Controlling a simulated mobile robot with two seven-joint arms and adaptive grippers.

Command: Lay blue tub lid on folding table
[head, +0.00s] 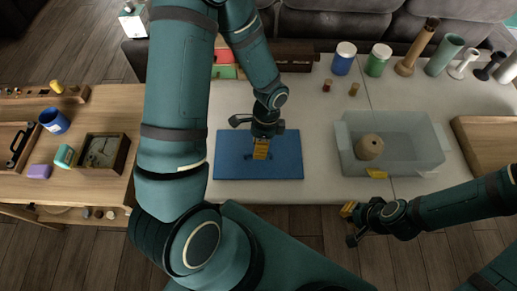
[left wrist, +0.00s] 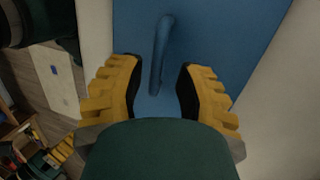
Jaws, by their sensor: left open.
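The blue tub lid (head: 230,166) is a flat blue rectangle at the front left of the white folding table (head: 318,185). It looks flat on the tabletop. In the left wrist view the lid (left wrist: 222,35) has a blue bar handle (left wrist: 160,50) standing up from it. My left gripper (head: 261,150) is over the middle of the lid, pointing down. Its yellow fingers (left wrist: 160,85) are apart, one on each side of the handle, with gaps showing. My right gripper (head: 350,225) is off the table's front edge, right of the lid; its opening is unclear.
A translucent grey tub (head: 408,168) holding a tan roll (head: 369,146) stands right of the lid. A blue jar (head: 343,60), a green jar (head: 377,62) and several cylinders line the back. A wooden table (head: 110,190) adjoins on the left. The tabletop between lid and tub is clear.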

